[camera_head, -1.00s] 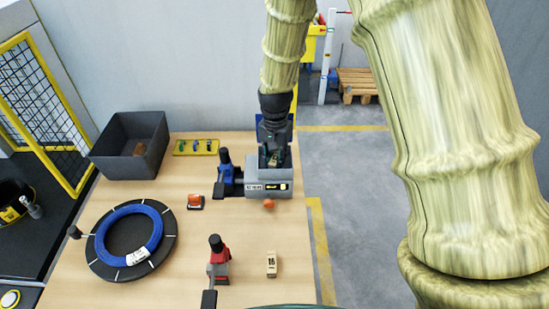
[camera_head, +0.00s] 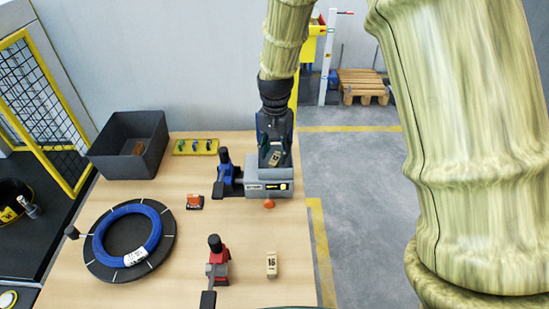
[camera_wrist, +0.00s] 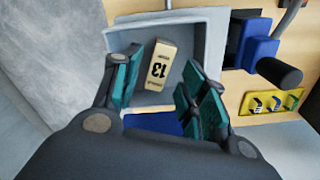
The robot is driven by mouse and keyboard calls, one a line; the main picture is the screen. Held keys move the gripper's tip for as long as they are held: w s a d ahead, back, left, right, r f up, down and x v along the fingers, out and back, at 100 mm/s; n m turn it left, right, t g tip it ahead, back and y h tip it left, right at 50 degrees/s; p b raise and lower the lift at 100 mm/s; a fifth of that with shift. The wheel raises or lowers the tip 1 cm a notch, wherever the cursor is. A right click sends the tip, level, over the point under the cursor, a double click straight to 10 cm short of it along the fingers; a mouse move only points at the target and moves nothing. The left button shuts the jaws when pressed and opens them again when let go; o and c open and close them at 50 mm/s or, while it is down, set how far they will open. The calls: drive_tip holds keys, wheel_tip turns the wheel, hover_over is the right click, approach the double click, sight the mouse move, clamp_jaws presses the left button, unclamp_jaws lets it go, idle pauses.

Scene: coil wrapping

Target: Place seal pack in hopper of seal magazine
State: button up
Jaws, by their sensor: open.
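A tan seal pack marked 13 (camera_wrist: 157,67) lies on the floor of the grey hopper (camera_wrist: 209,22), slightly tilted in the wrist view. It also shows in the head view (camera_head: 277,158) below my gripper. My gripper (camera_wrist: 161,62) is open, its teal-padded fingers apart on both sides of the pack in the wrist view, with gaps between. In the head view my gripper (camera_head: 275,146) is above the hopper. The seal magazine (camera_head: 256,189) is a grey box at the table's back right edge, with a blue lever tool at its left.
A second tan pack (camera_head: 271,265) stands at the front right, beside a red-and-black tool (camera_head: 217,262). A blue coil (camera_head: 100,243) lies on a dark turntable at left. A dark bin (camera_head: 107,165) and a yellow tray (camera_head: 195,147) are at the back.

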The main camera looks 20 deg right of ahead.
sight(275, 158)
wheel_tip(275, 158, up, 9)
drive_tip(key=b, duration=0.2)
drive_tip(key=shift+f, duration=0.15)
idle(0.3)
